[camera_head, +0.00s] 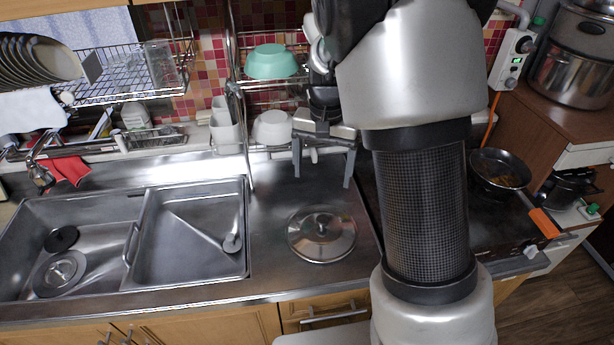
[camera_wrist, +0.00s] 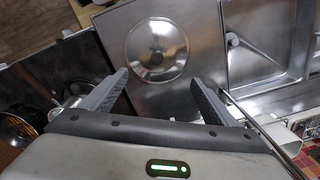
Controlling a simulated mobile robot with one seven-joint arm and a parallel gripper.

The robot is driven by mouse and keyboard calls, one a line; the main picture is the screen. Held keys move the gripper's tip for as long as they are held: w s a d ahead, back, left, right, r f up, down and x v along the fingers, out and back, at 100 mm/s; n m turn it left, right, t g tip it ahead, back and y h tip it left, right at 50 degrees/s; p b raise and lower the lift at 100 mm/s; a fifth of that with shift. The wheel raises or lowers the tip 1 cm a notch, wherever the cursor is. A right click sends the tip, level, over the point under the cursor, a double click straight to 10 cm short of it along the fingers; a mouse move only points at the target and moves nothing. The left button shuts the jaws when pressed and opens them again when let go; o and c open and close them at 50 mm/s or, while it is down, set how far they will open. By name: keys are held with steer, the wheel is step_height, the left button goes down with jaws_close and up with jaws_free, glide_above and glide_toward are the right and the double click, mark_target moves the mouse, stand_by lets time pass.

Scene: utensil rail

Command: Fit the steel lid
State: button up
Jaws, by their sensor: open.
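The round steel lid (camera_head: 321,234) with a small knob on top lies flat on the steel counter, between the sink and the stove. It also shows in the wrist view (camera_wrist: 158,50), beyond my fingertips. My gripper (camera_head: 323,181) is open and empty. It hangs above the counter behind the lid, apart from it, fingers pointing down. In the wrist view my two fingers (camera_wrist: 158,82) are spread wide with nothing between them. A large steel pot (camera_head: 572,72) stands on the wooden cabinet at the upper right; I cannot tell which vessel the lid belongs to.
The sink (camera_head: 190,235) lies left of the lid. A frying pan (camera_head: 499,170) with an orange handle sits on the stove at the right. A wire rack (camera_head: 272,95) with a green bowl (camera_head: 271,62) and white containers (camera_head: 225,125) stands behind my gripper. The counter around the lid is clear.

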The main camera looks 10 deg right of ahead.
glide_toward(322, 219)
steer(key=f, duration=0.5)
steer(key=shift+w+a+f, duration=0.2)
steer(key=shift+w+a, duration=0.05)
steer(key=shift+w, duration=0.05)
steer(key=f, duration=0.5)
steer(key=shift+s+d+f+p, duration=0.1)
steer(key=shift+s+d+p, duration=0.1)
steer(key=shift+p, duration=0.2)
